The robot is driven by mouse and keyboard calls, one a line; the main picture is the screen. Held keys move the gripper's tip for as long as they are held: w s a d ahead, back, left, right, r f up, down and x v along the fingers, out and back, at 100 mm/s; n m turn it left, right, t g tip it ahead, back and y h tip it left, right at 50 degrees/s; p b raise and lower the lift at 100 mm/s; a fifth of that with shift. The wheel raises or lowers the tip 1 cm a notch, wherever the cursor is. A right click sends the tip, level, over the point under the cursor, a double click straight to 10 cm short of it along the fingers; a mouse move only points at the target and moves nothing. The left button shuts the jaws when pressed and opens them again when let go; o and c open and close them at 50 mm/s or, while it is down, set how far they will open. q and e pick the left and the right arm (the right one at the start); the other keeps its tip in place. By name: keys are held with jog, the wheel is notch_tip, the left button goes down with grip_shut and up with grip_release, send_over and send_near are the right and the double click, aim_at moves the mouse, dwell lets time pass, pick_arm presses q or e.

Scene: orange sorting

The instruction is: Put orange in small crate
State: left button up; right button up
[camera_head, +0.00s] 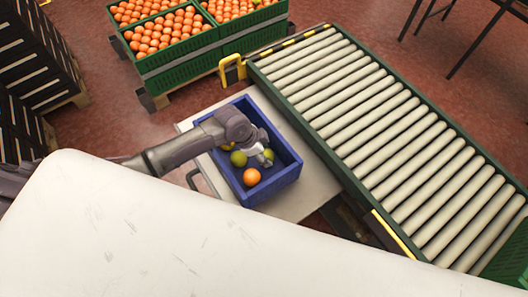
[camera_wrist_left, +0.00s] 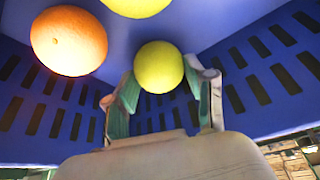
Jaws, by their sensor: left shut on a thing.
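The small blue crate (camera_head: 287,172) stands on a pale table in the head view. In it lie an orange (camera_head: 251,177) and a yellow-green fruit (camera_head: 238,158). My left gripper (camera_head: 264,157) reaches down into the crate. In the left wrist view, the left gripper's fingers (camera_wrist_left: 166,95) are shut on a second yellow-green fruit (camera_wrist_left: 158,67), one on each side of it. The orange also shows at the upper left of the wrist view (camera_wrist_left: 68,40), apart from the fingers. My right gripper is not in view.
A roller conveyor (camera_head: 390,130) runs along the table's right side. Green crates full of oranges (camera_head: 185,55) stand behind on pallets. Dark stacked crates (camera_head: 35,80) are at the left. A white surface fills the foreground.

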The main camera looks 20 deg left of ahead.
pick_arm(q)
jog(key=shift+f, duration=0.1)
jog(key=o, duration=1.1)
jog(key=shift+o, duration=0.5)
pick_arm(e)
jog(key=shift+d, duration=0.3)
pick_arm(q)
jog(key=p+v, duration=0.1)
jog(key=v, duration=1.1)
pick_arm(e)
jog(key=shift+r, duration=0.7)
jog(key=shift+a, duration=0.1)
